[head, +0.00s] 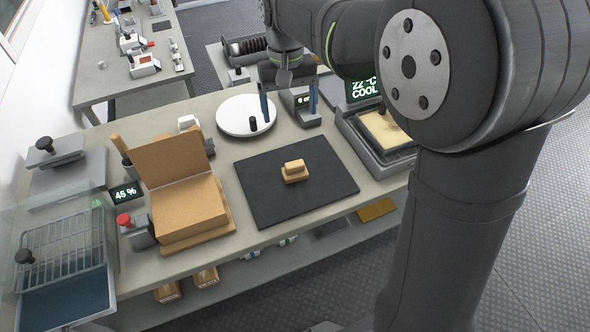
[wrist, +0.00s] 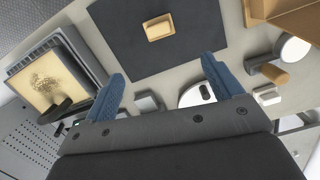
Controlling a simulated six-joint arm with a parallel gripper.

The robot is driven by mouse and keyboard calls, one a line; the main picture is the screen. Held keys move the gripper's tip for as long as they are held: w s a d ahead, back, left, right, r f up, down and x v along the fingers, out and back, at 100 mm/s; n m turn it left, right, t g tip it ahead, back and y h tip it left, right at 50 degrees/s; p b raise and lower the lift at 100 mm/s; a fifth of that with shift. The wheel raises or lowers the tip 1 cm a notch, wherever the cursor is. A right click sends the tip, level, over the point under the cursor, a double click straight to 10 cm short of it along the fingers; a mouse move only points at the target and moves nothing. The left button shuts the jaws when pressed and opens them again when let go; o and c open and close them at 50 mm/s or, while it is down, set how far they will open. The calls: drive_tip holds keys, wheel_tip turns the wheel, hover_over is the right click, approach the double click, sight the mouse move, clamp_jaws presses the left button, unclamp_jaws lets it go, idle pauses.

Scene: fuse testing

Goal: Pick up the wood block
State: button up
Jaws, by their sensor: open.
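The wood block (head: 294,171), light tan with a raised paler top, lies on the black mat (head: 265,197) near its middle. In the wrist view the wood block (wrist: 158,27) shows near the top centre, on the black mat (wrist: 178,58). My gripper (head: 289,100) has two blue fingers spread apart with nothing between them. It is beyond the mat's back edge in the head view, above the table, and apart from the block. The gripper also shows in the wrist view (wrist: 161,72), with the block ahead of its fingertips.
An open cardboard box (head: 187,208) stands left of the mat. A white round plate (head: 235,117) with a small black cylinder is behind it. A grey device with a tan plate (head: 386,131) and a "COOL" display are at the right. The mat around the block is clear.

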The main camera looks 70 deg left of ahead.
sight(295, 163)
drive_tip(key=shift+n, duration=0.5)
drive_tip(key=d+f, duration=0.1)
drive_tip(key=f, duration=0.5)
drive_tip(key=d+f, duration=0.1)
drive_tip(key=f, duration=1.1)
drive_tip(key=shift+d, duration=0.4)
drive_tip(key=shift+c, duration=0.3)
drive_tip(key=c, duration=1.1)
